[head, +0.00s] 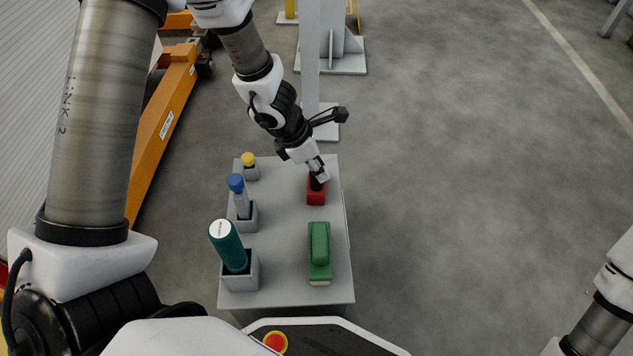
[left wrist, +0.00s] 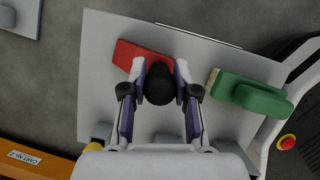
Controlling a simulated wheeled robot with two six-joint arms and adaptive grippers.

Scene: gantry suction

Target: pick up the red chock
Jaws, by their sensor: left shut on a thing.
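The red chock (head: 316,193) is a red block with a black knob on top, at the right far part of the grey table (head: 285,277). My left gripper (head: 318,181) reaches down over it from the far side. In the left wrist view the chock's red body (left wrist: 133,55) shows beyond the fingers, and its black knob (left wrist: 160,84) sits between them. The left gripper (left wrist: 160,78) is shut on this knob. I cannot tell whether the chock's base touches the table. My right gripper is out of view.
A green brush-like block (head: 319,247) lies nearer on the table. Along the left edge, grey holders carry a teal cylinder (head: 228,246), a blue-capped bottle (head: 239,197) and a yellow-capped item (head: 249,162). A grey post (head: 309,60) stands behind the table. The floor at right is clear.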

